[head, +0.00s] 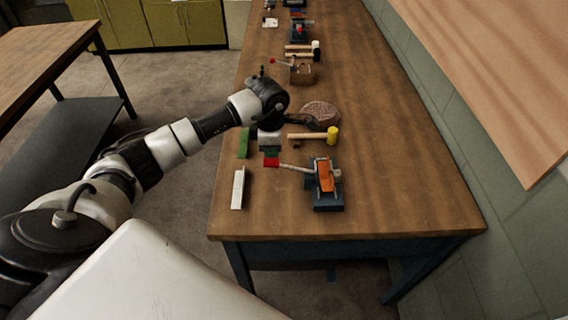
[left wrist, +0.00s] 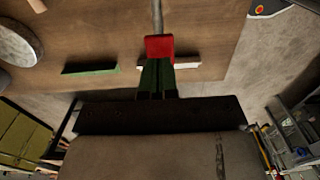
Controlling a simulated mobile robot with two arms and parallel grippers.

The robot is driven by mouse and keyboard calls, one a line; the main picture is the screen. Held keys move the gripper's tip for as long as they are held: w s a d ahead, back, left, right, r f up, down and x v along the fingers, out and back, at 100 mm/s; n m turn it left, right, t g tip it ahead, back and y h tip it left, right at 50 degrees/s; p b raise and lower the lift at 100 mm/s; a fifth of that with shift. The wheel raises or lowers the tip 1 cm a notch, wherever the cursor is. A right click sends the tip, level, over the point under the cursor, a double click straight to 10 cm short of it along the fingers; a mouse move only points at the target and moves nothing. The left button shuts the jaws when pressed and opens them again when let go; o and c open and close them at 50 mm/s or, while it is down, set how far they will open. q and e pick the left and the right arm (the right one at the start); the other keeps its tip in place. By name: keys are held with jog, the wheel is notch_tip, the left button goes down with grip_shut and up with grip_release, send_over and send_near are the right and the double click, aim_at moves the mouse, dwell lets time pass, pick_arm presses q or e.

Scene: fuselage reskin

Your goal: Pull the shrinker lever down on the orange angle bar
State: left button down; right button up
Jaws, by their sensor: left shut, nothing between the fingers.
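The shrinker (head: 328,198) is a dark blue tool near the front end of the wooden bench. The orange angle bar (head: 325,176) sits in it. Its lever (head: 295,168) sticks out to the left and ends in a red grip (head: 271,162). My left gripper (head: 271,153) is shut and empty, right at the red grip. In the left wrist view the red grip (left wrist: 159,46) is just beyond the closed fingertips (left wrist: 157,66), with the lever rod (left wrist: 157,16) behind it. I cannot tell whether fingers and grip touch. My right gripper is not in view.
A white bar (head: 238,188) and a green bar (head: 243,143) lie along the left edge of the bench (head: 400,200). A yellow-headed mallet (head: 333,135) and a brown round piece (head: 320,112) lie behind the shrinker. The bench is clear on the right.

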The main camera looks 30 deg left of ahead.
aim_at(271, 161)
pick_arm(q)
jog(key=shift+f, duration=0.15)
dwell(0.4)
jog(key=shift+s+f+b, duration=0.1)
jog(key=shift+f+b, duration=2.05)
jog(key=shift+f, duration=0.15)
jog(key=shift+f+b, duration=1.05)
jog(key=shift+f, duration=0.2)
jog(key=shift+r, duration=0.1)
jog(key=shift+r+p, duration=1.5)
jog(key=shift+r, duration=0.75)
jog(key=shift+r+p, duration=1.9)
jog(key=shift+r, duration=1.35)
